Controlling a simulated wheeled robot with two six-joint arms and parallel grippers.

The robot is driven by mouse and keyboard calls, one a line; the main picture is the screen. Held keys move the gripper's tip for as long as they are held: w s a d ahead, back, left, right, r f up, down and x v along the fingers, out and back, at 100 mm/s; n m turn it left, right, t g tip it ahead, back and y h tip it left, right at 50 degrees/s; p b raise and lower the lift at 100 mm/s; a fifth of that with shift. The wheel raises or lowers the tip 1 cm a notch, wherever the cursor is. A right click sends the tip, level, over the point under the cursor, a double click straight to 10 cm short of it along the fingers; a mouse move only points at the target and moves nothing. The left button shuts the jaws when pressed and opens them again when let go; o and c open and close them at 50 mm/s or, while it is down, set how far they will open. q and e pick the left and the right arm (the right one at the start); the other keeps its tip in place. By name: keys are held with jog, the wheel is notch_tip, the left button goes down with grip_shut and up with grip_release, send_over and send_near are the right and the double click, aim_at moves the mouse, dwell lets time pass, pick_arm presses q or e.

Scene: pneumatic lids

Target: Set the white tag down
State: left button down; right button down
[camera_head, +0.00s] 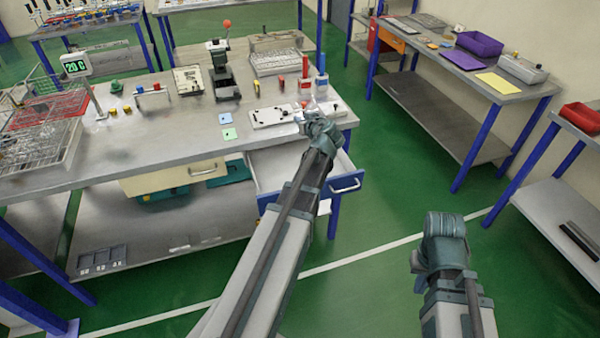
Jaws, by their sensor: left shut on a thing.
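My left gripper (307,118) is over the right end of the workbench, beside the right end of a white plate (270,117) with dark marks. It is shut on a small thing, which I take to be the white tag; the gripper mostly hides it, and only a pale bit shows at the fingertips. I cannot tell whether it touches the bench. A blue tag (225,118) and a green tag (229,134) lie flat on the bench to the left. My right gripper (445,222) is over the floor at the right, away from the bench; its fingers cannot be made out.
An open drawer (268,184) juts from the bench below my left arm. Red and blue bottles (322,80), a black lever press (222,72) and a grey tray (275,62) stand behind. Wire baskets (42,140) are at the left. Bare bench top lies left of the tags.

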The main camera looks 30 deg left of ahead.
pick_arm(q)
jog(key=f+b, duration=1.2)
jog(key=f, duration=0.1)
jog(key=f+b, duration=0.6)
jog(key=shift+w+a+f, duration=0.2)
jog(key=shift+a+f, duration=0.05)
jog(key=shift+f+b, duration=0.1)
jog(key=shift+b, duration=0.2)
